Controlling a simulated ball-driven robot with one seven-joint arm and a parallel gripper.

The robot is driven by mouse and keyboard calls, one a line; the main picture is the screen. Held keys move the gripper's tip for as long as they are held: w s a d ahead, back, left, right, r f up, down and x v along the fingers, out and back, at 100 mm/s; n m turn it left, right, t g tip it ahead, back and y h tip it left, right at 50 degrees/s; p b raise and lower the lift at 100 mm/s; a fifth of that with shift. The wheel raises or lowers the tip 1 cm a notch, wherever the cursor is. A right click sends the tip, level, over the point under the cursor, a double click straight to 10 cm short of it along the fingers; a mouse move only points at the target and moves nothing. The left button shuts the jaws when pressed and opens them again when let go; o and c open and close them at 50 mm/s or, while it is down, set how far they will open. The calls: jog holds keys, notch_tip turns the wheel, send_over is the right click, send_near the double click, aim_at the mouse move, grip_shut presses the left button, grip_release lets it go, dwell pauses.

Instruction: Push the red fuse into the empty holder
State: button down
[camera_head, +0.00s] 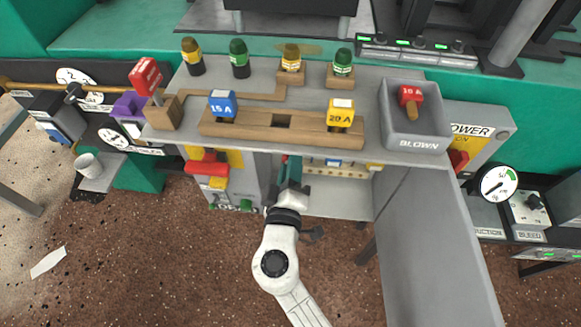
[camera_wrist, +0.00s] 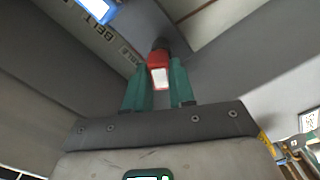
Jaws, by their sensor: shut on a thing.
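A red fuse (camera_wrist: 158,74) with a pale end face sits between the two green fingers of my gripper (camera_wrist: 158,85) in the wrist view. The fingers are shut on it. A dark round part shows just beyond the fuse; I cannot tell whether it is the empty holder or whether the fuse touches it. In the head view my gripper (camera_head: 290,172) reaches into the open grey cabinet under the shelf, and the fuse is hidden there. Inside the cabinet a pale strip (camera_head: 350,173) with a blue part shows. A blue fuse (camera_wrist: 95,8) shows at the wrist view's top left.
On the shelf, a wooden rack (camera_head: 262,132) holds a blue 15 A fuse (camera_head: 222,106) and a yellow 20 A fuse (camera_head: 341,114), with an empty middle slot. A grey BLOWN tray (camera_head: 414,137) holds another red fuse (camera_head: 410,96). The open cabinet door (camera_head: 435,240) stands right of my arm.

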jog(key=shift+w+f, duration=0.15)
jog(key=shift+w, duration=0.5)
